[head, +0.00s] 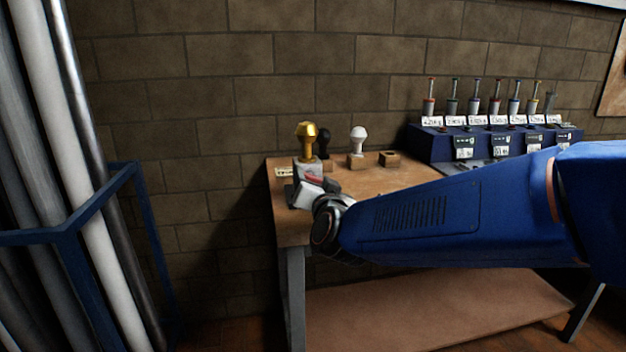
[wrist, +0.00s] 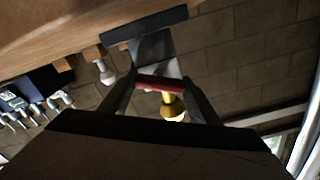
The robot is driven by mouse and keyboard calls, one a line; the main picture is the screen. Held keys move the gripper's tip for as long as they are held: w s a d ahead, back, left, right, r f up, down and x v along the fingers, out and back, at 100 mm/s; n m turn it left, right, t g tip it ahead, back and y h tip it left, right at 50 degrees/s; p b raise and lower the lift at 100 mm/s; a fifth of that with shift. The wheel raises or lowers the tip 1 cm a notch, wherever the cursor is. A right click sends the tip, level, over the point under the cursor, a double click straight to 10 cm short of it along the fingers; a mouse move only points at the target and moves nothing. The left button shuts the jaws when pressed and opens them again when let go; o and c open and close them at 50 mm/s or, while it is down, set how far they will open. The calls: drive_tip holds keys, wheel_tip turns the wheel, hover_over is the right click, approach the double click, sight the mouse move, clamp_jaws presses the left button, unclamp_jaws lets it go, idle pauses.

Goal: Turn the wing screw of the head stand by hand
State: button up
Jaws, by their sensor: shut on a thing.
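The head stand (head: 308,169) is a grey upright near the left end of the bench, with a gold knob-like head (head: 306,138) on top. The wrist view shows the scene upside down: the grey stand (wrist: 153,48) rises from a dark base, and the gold head (wrist: 173,107) shows beyond the wing screw. The red wing screw (wrist: 160,84) lies crosswise between my fingers; it also shows small in the head view (head: 314,181). My gripper (wrist: 160,90) is shut on the wing screw, one finger at each end. My wrist partly hides the stand's lower part in the head view.
White (head: 358,138) and black (head: 323,142) heads on wooden blocks stand behind the head stand, with an empty block (head: 389,159) to the right. A blue frame with pipes (head: 60,235) is at left.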

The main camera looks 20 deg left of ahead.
drive_tip(key=shift+m, duration=1.7)
drive_tip(key=o, duration=1)
drive_tip(key=shift+o, duration=0.2)
drive_tip(key=v, duration=1.7)
drive_tip(key=shift+s, duration=0.2)
drive_tip(key=shift+w+d, duration=0.1)
drive_tip(key=shift+d, duration=0.05)
